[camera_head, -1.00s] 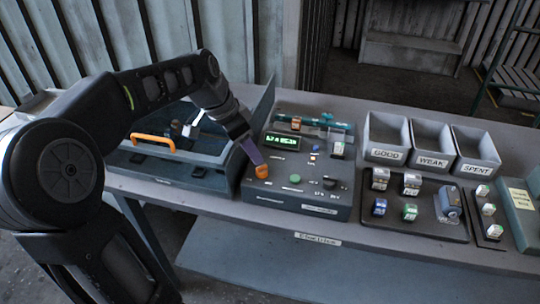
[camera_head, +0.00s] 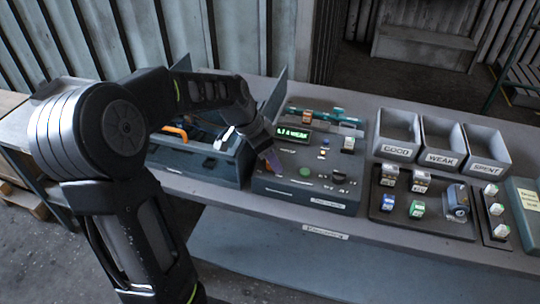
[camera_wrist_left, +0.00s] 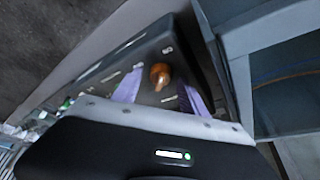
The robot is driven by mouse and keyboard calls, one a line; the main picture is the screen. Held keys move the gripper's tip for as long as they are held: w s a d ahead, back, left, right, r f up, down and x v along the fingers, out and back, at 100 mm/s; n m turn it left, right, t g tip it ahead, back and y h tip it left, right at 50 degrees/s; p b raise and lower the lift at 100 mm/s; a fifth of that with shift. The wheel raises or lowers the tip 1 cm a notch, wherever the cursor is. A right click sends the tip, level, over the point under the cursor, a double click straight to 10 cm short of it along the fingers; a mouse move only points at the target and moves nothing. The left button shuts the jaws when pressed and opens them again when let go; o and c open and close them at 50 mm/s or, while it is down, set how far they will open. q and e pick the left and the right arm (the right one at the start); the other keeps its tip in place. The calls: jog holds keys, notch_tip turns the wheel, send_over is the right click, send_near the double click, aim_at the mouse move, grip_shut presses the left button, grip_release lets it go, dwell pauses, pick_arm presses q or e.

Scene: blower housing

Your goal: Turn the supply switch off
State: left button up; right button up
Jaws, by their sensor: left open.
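The grey tester box (camera_head: 310,187) stands on the bench, with a lit green display (camera_head: 293,134), a green button (camera_head: 306,171) and a dark knob (camera_head: 339,177). In the left wrist view, an orange-brown rotary knob (camera_wrist_left: 160,76) sits on the box's panel between my two purple fingertips; I take it for the supply switch, but its label is unreadable. My left gripper (camera_head: 272,159) is open over the left part of the panel and hides this knob in the head view. In the wrist view the fingers (camera_wrist_left: 158,92) straddle the knob with gaps on both sides. My right gripper is out of view.
An open case with an orange handle (camera_head: 175,132) stands left of the box. To the right are bins labelled GOOD (camera_head: 397,152), WEAK (camera_head: 438,159) and SPENT (camera_head: 485,168), and a tray (camera_head: 395,219) with several small cells.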

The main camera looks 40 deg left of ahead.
pick_arm(q)
grip_shut()
dwell(0.6)
